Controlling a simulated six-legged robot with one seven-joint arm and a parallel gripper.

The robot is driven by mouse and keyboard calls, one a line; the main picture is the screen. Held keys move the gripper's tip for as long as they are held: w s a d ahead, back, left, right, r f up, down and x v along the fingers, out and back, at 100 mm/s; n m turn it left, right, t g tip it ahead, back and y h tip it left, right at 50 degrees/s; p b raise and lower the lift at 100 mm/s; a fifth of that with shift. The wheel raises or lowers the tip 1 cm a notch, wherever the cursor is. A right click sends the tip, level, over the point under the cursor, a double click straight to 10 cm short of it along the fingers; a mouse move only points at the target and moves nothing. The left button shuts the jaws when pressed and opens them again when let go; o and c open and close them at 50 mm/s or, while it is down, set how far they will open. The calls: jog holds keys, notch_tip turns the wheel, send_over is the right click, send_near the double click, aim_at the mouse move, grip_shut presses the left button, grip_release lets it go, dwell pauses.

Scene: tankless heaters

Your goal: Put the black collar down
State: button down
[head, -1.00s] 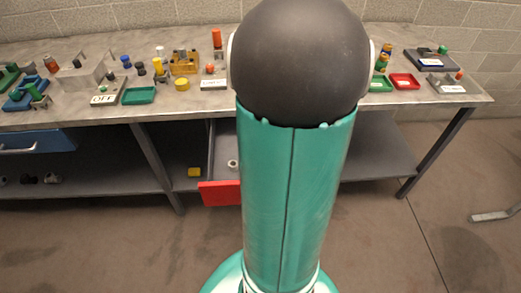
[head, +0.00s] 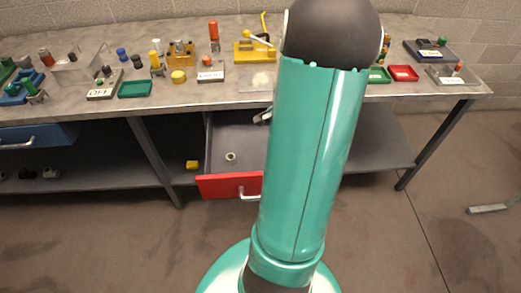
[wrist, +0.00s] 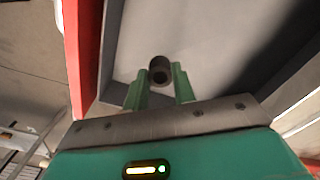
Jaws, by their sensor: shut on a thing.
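The black collar (wrist: 160,69) is a short dark hollow cylinder. In the wrist view it sits between the tips of the green fingers of my gripper (wrist: 160,82), which is shut on it. Behind it in that view is the pale floor of the open drawer; I cannot tell how far the collar is from it. In the head view my arm hides the collar and most of the gripper.
The red-fronted drawer (head: 229,186) is open under the workbench (head: 222,92). A small pale ring (head: 231,156) lies in it, with bare floor around. A yellow block (head: 192,165) rests on the lower shelf. The bench top holds many small parts and trays.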

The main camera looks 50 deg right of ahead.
jog(key=w+f, duration=0.2)
jog(key=w+a+f, duration=0.1)
jog(key=w+f, duration=0.1)
jog(key=w+a+f, duration=0.1)
jog(key=w+f, duration=0.1)
jog(key=shift+w+a+f, duration=0.1)
jog(key=shift+w+f, duration=0.05)
jog(key=shift+w, duration=0.1)
jog(key=shift+w+a+f, duration=0.1)
jog(key=shift+w+f, duration=0.05)
jog(key=shift+f, duration=0.8)
jog(key=shift+w+f, duration=0.15)
jog(key=shift+f, duration=0.8)
jog(key=shift+f, duration=0.1)
jog(key=c, duration=1.1)
grip_release()
jog(key=shift+c, duration=0.2)
